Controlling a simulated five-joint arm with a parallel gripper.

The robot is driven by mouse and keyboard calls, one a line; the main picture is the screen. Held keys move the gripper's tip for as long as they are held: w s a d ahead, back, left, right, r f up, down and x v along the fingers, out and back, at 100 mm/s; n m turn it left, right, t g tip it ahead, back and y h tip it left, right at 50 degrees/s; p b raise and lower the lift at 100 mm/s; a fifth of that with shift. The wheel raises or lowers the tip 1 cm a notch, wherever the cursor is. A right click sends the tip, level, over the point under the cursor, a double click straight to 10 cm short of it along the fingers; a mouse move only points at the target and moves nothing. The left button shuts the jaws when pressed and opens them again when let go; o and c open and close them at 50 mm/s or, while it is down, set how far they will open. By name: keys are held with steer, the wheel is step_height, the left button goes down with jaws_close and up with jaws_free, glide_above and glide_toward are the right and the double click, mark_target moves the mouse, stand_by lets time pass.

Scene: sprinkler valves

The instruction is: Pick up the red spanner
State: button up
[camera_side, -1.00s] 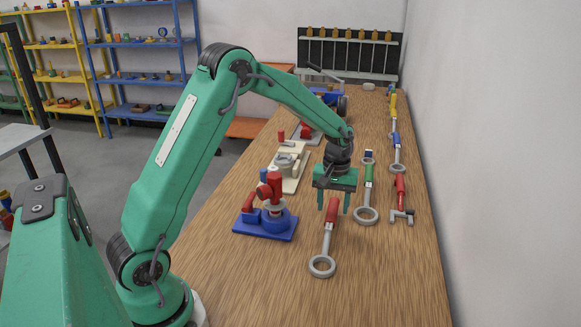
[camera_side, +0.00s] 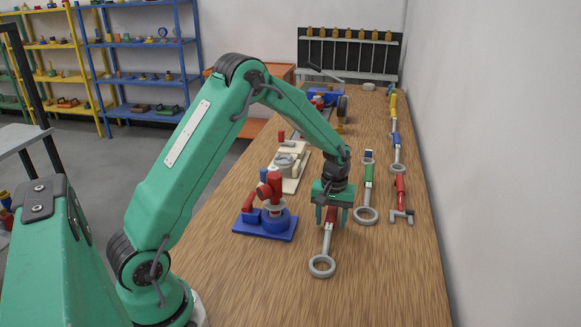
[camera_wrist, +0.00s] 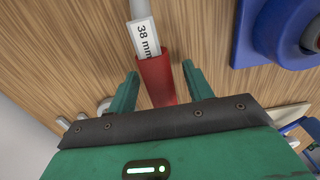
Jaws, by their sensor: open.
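The red spanner lies on the wooden bench in the side view, with a red handle, a grey shaft (camera_side: 327,241) and a grey ring end toward the camera. My gripper (camera_side: 331,224) is low over its red handle, with a finger on each side. In the wrist view the red handle (camera_wrist: 157,80) lies between the two green fingers of my gripper (camera_wrist: 163,80). The fingers are open, with a gap on both sides of the handle. A white label reading "38 mm" shows near the handle. The ring end is outside the wrist view.
A blue-based red valve (camera_side: 267,218) stands left of the spanner. A green-handled spanner (camera_side: 368,180) and another red-handled tool (camera_side: 400,187) lie to the right. A beige-based valve (camera_side: 290,165) is behind. The near bench is clear.

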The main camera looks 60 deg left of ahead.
jaws_close()
steer(key=shift+r, duration=0.1)
steer(key=shift+r, duration=0.75)
steer(key=r, duration=0.1)
steer(key=d+r, duration=0.1)
steer(key=r, duration=0.1)
steer(key=shift+s, duration=0.15)
steer(key=s+d+r, duration=0.4)
steer(key=d+r, duration=0.2)
steer(key=d, duration=0.4)
steer(key=shift+r, duration=0.35)
